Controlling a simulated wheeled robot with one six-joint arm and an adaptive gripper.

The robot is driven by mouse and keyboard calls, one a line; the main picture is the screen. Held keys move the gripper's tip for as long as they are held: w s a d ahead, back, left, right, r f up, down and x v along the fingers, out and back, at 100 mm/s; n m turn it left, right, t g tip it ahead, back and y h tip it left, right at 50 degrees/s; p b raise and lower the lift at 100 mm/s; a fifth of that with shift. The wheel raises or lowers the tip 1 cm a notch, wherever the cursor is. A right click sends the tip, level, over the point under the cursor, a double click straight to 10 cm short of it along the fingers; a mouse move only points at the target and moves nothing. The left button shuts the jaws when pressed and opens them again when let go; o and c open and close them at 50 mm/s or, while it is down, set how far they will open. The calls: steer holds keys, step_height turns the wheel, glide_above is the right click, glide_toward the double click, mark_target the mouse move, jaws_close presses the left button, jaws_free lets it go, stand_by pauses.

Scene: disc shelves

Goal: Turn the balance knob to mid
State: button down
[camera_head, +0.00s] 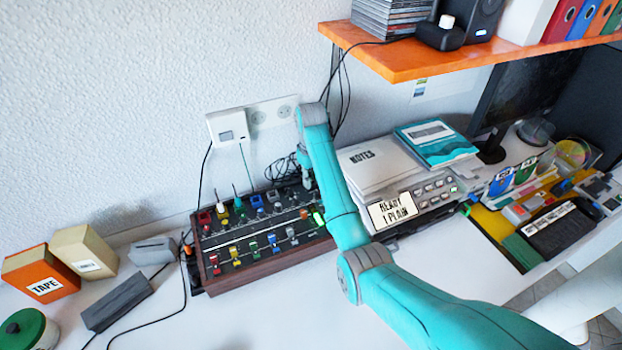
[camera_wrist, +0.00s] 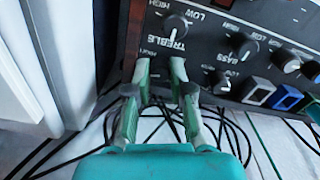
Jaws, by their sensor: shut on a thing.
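The control panel (camera_head: 222,262) is a dark, wood-sided box with rows of coloured controls, standing against the wall. My gripper (camera_head: 308,182) is at its far right corner. In the wrist view my gripper (camera_wrist: 160,72) has its green fingers close together at the panel's edge, below the TREBLE lettering. It is shut on the balance knob, which is mostly hidden between the fingertips; its pointer cannot be read. The treble knob (camera_wrist: 175,25) and bass knob (camera_wrist: 245,45), dark with pale pointers, stand clear of the fingers.
A black cable bundle (camera_wrist: 235,135) lies beside the panel's edge. In the head view, a notes stack (camera_head: 365,166) and a grey device (camera_head: 440,193) stand right of my arm. An orange shelf (camera_head: 430,60) overhangs at upper right. Boxes and bare white desk lie left and in front.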

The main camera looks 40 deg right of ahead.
steer(key=shift+n, duration=0.4)
steer(key=c, duration=1)
jaws_free()
steer(key=shift+c, duration=0.2)
steer(key=shift+m, duration=0.3)
